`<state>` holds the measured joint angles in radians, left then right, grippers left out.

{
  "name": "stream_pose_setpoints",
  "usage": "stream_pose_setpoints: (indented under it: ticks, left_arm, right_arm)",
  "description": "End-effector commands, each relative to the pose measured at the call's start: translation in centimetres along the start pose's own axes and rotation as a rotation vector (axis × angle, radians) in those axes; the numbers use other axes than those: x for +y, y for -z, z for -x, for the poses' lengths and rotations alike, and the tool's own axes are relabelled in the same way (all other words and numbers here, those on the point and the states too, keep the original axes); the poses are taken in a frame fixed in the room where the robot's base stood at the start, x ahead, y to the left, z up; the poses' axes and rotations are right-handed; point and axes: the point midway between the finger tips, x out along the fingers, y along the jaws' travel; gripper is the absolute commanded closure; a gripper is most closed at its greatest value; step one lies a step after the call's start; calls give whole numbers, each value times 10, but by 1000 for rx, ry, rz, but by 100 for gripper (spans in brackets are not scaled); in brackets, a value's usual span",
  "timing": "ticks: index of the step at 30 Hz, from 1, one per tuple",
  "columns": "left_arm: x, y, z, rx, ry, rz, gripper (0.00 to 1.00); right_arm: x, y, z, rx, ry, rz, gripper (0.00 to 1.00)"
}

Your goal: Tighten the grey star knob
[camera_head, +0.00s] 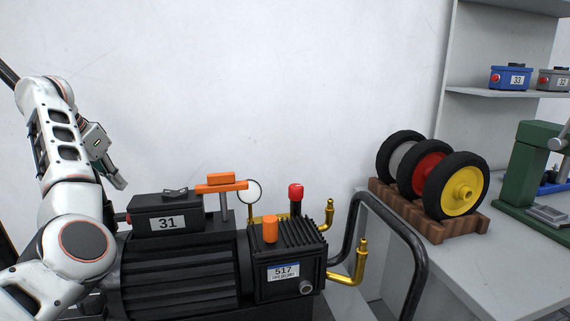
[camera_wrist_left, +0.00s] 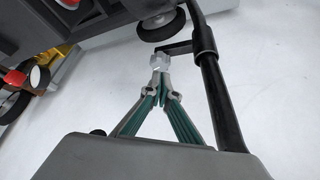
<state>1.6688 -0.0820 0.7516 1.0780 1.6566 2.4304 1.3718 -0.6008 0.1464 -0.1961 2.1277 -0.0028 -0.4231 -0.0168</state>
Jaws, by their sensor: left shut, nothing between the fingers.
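In the left wrist view, the small light-grey star knob (camera_wrist_left: 160,60) sits at the end of a black bracket. My left gripper (camera_wrist_left: 160,80) is shut and empty, its two fingertips together right at the near side of the knob. I cannot tell whether they touch it. In the head view, my left gripper (camera_head: 118,182) points down behind the left end of the black pressure washer (camera_head: 180,275), and the knob is hidden there. My right gripper is not in view.
A black frame tube (camera_wrist_left: 218,95) runs close beside the fingers, and a black wheel (camera_wrist_left: 163,24) is just beyond. On the washer stand a box marked 31 (camera_head: 166,223), an orange handle (camera_head: 221,187) and a round gauge (camera_head: 252,192). Wheels (camera_head: 460,187) rest on a rack at right.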

Motion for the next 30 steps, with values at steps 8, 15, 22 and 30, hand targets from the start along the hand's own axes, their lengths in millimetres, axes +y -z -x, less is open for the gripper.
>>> stream_pose_setpoints:
  ticks: [8, 15, 22, 30]
  left_arm:
    - [7, -1, -8, 4, 0, 2, 100]
    - [7, -14, -33, 3, 0, 1, 100]
    - [7, -25, -54, 4, -1, 1, 100]
    - [7, -30, -61, 6, 0, 1, 100]
  right_arm:
    - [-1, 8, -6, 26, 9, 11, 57]
    - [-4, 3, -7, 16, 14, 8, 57]
    - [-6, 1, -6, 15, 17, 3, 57]
    - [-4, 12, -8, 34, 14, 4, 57]
